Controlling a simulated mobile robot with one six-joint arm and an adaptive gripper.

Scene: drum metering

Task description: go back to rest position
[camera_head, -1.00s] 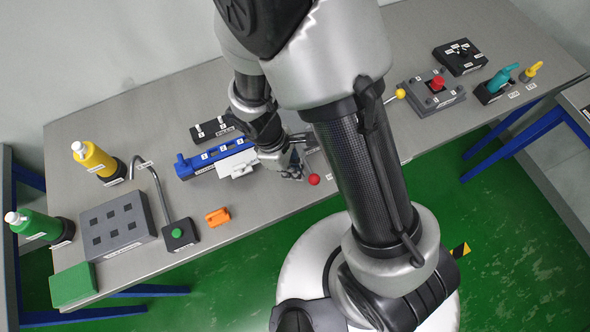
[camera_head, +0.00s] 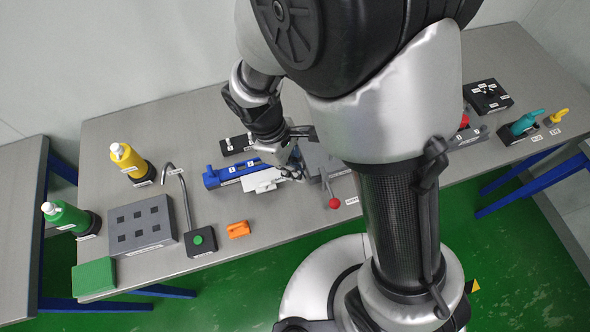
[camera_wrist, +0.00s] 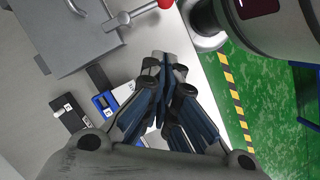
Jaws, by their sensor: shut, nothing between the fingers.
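My gripper (camera_head: 297,172) is above the table, over the right end of the blue fixture (camera_head: 214,177) and its white block (camera_head: 262,181). In the wrist view my gripper (camera_wrist: 160,62) has its dark fingers together with nothing between them. A grey box with a lever ending in a red ball (camera_head: 334,203) is just right of the gripper; my arm hides part of it. The red ball also shows in the wrist view (camera_wrist: 166,3).
Left on the table (camera_head: 250,262) are a yellow bottle (camera_head: 128,160), a green bottle (camera_head: 66,215), a grey slotted block (camera_head: 139,224), a green button box (camera_head: 203,243) and an orange piece (camera_head: 238,229). At right are a black block (camera_head: 489,97) and a teal item (camera_head: 527,122).

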